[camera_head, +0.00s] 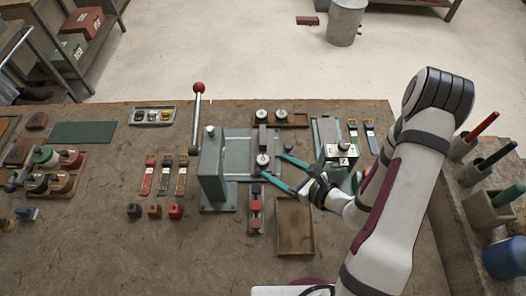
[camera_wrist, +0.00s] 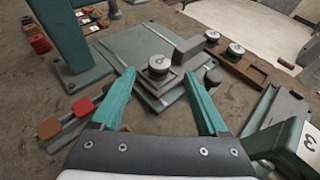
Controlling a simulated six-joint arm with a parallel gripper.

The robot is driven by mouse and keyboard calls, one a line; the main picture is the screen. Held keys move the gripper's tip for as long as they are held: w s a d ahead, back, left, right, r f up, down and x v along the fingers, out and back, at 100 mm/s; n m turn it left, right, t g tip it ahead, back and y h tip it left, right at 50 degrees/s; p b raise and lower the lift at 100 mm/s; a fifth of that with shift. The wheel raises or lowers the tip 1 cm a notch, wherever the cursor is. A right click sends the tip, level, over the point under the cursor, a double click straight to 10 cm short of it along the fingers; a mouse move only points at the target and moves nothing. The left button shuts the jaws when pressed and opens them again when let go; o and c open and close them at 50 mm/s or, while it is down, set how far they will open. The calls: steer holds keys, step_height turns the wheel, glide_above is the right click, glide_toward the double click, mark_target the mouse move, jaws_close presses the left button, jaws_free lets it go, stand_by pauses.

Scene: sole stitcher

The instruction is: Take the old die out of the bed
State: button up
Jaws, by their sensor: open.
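A die with a round, pale metal top (camera_head: 262,160) sits in the bed, on the teal base plate (camera_head: 238,146) beside the press column. In the wrist view the die (camera_wrist: 158,64) stands on a small grey block, with a dark mark on its top. My gripper (camera_head: 275,167) is open and empty, just to the right of and nearer than the die. In the wrist view its two teal fingers (camera_wrist: 159,75) reach toward the die, one tip on each side in the picture. I cannot tell whether they touch it.
The teal press column (camera_head: 211,165) and red-knobbed lever (camera_head: 198,90) stand left of the bed. An empty brown tray (camera_head: 295,228) lies in front. A teal stamping device (camera_head: 340,150) stands at right.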

mark_target(265, 161)
steer(key=x, duration=0.5)
steer(key=shift+r, duration=0.1)
jaws_close()
